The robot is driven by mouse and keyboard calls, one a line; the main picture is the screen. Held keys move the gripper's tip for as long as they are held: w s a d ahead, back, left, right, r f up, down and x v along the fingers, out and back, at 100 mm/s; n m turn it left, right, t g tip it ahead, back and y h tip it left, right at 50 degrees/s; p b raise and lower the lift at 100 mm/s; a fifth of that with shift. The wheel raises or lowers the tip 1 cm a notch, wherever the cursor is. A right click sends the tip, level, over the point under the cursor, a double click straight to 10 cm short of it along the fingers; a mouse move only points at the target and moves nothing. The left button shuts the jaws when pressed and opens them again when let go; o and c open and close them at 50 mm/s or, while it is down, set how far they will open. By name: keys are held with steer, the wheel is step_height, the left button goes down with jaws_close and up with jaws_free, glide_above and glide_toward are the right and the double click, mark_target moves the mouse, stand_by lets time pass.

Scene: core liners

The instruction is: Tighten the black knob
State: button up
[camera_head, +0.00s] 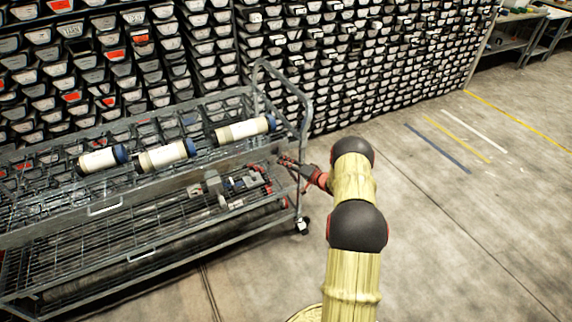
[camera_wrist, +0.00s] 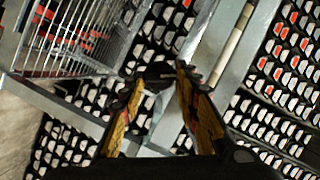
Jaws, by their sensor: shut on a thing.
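My gripper (camera_wrist: 160,80) is shut on the black knob (camera_wrist: 156,72), a small dark piece between the two fingertips in the wrist view. The fingers cover part of it, and its turn position cannot be told. In the head view my gripper (camera_head: 284,160) is at the right end of the metal cart (camera_head: 105,203), beside its upper rail. The knob is too small to make out there.
Three pale core liners with blue caps, the nearest to my gripper being the right one (camera_head: 243,130), lie on the upper shelf. Grey and red tools (camera_head: 240,187) lie below. A wall of labelled drawers (camera_head: 375,55) stands behind. The floor at right is clear.

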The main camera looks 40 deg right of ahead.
steer(key=shift+d+f+m+t+y+b, duration=0.15)
steer(key=shift+m+t+b, duration=0.4)
steer(key=shift+m, duration=0.65)
steer(key=shift+d+f+m+t+y+b, duration=0.1)
steer(key=shift+f+m+t+y+b, duration=0.15)
steer(key=shift+m+t+b, duration=0.65)
steer(key=shift+r+m+g+p, duration=0.1)
steer(key=shift+m+g+p, duration=0.25)
steer(key=shift+m, duration=0.05)
steer(key=o, duration=1.2)
steer(key=shift+c, duration=0.2)
steer(key=shift+a, duration=0.1)
steer(key=s+d, duration=0.2)
steer(key=s, duration=1)
